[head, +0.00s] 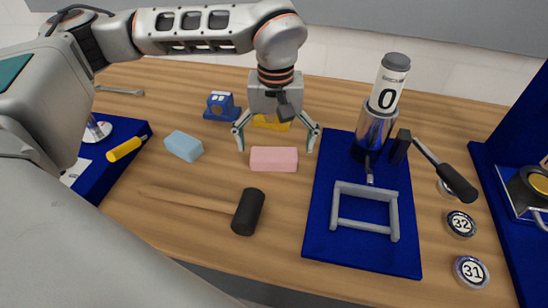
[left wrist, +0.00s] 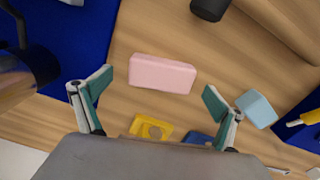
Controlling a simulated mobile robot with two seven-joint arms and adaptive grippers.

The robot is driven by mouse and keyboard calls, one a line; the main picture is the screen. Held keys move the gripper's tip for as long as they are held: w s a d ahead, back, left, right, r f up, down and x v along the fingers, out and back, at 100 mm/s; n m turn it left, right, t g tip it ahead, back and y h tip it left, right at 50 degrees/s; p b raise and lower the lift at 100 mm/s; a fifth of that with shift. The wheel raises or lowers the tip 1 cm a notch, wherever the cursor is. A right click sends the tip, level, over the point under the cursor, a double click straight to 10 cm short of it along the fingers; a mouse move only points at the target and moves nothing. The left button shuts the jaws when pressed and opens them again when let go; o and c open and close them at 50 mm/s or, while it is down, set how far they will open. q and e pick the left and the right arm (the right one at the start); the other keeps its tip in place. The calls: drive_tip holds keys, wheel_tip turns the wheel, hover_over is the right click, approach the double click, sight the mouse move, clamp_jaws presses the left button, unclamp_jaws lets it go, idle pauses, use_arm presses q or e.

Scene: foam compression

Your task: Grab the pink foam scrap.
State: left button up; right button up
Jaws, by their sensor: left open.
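The pink foam scrap (head: 274,159) is a flat block lying on the wooden table, left of the blue mat. My left gripper (head: 278,143) points down, open and empty, with its fingers spread to either side behind and above the foam. In the left wrist view, the pink foam scrap (left wrist: 162,74) lies just beyond the open fingertips of my left gripper (left wrist: 157,88), roughly centred between them. Nothing touches the foam. My right gripper is not in view.
A light blue block (head: 184,146) and a black-headed mallet (head: 247,212) lie nearby. A yellow object (head: 270,122) and a blue one (head: 221,106) sit behind. The blue mat (head: 325,236) carries a grey frame (head: 365,223) and a lever press (head: 374,132).

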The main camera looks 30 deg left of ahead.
sight(274, 153)
use_arm(q)
wheel_tip(274, 153, down, 4)
drive_tip(key=shift+a+r, duration=0.15)
drive_tip(key=shift+r, duration=0.1)
drive_tip(key=c, duration=0.9)
drive_tip(key=shift+r, duration=0.1)
